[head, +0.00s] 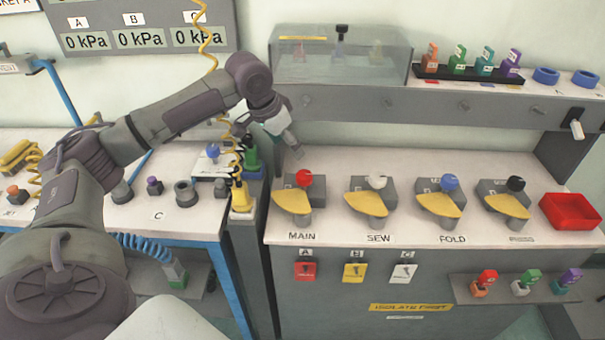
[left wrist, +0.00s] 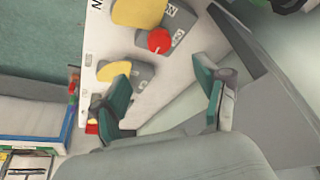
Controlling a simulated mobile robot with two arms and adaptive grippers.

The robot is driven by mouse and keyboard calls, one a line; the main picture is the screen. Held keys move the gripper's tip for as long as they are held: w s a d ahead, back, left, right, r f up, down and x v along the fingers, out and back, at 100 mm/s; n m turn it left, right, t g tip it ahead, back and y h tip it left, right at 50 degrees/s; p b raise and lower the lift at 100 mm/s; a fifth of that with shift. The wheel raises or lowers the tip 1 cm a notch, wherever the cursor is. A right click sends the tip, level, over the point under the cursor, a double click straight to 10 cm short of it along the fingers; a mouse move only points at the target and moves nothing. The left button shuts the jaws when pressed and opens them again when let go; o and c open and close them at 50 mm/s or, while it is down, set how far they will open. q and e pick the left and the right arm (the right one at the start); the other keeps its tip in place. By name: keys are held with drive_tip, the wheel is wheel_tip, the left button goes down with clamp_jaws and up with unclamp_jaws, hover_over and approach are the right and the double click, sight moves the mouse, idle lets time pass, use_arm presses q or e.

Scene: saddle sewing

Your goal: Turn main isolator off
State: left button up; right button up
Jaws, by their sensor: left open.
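The main isolator (head: 304,179) is a red round knob on a grey block with a yellow plate in front, above the label MAIN. In the left wrist view its red knob (left wrist: 159,41) lies beyond my fingers, with an ON mark beside it. My left gripper (head: 289,143) hangs above and slightly behind and left of the red knob, apart from it. In the left wrist view the gripper (left wrist: 162,80) has its two fingers spread and nothing between them. My right gripper is in neither view.
Similar isolators with white (head: 376,182), blue (head: 449,182) and black (head: 515,184) knobs stand in a row to the right. A red tray (head: 571,211) is at the far right. A grey shelf (head: 420,107) with a clear cover (head: 340,58) runs above. A yellow-topped device (head: 241,195) stands left.

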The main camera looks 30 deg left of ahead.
sight(303, 175)
use_arm(q)
drive_tip(key=x, duration=1.3)
drive_tip(key=shift+w+f+p, duration=0.1)
drive_tip(key=shift+f+p, duration=0.15)
drive_tip(key=shift+p, duration=0.15)
clamp_jaws()
